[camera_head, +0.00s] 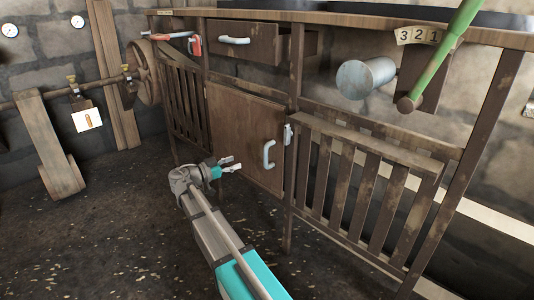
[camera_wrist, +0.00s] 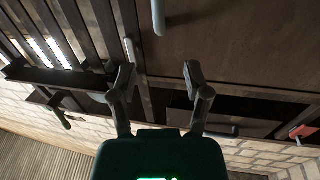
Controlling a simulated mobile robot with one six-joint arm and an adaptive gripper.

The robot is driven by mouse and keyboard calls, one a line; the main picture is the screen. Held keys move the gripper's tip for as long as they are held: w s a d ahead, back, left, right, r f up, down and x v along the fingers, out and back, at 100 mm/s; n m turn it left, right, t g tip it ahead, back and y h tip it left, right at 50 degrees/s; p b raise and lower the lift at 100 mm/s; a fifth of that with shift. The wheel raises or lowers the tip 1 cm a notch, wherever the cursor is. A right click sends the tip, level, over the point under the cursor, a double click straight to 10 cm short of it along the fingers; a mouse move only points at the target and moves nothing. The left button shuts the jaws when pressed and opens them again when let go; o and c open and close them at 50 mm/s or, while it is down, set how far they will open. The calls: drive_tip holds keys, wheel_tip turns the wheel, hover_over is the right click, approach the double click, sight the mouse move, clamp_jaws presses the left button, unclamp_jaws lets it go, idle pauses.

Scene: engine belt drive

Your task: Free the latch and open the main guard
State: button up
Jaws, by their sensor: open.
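The main guard appears to be the brown wooden door (camera_head: 235,125) in the middle of the bench frame, lying closed. Its pale blue-grey handle (camera_head: 268,154) is near the right edge; in the wrist view the handle (camera_wrist: 158,16) shows at the top. A small pale latch (camera_head: 288,134) sits on the post just right of the door. It also shows in the wrist view (camera_wrist: 129,52), beside the left finger. My gripper (camera_head: 230,166) is open and empty in front of the door, left of the handle, and appears apart from both handle and latch.
A drawer (camera_head: 248,42) above stands partly out. A red-handled part (camera_head: 195,45) is at the upper left. Slatted panels flank the door; the right one (camera_head: 370,190) is nearest. A green bar (camera_head: 440,55) and grey cylinder (camera_head: 365,77) jut out upper right. The floor (camera_head: 110,235) in front is clear.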

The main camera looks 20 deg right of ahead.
hover_over(266, 166)
drive_tip(key=w, duration=0.1)
drive_tip(key=shift+d, duration=0.2)
idle(0.6)
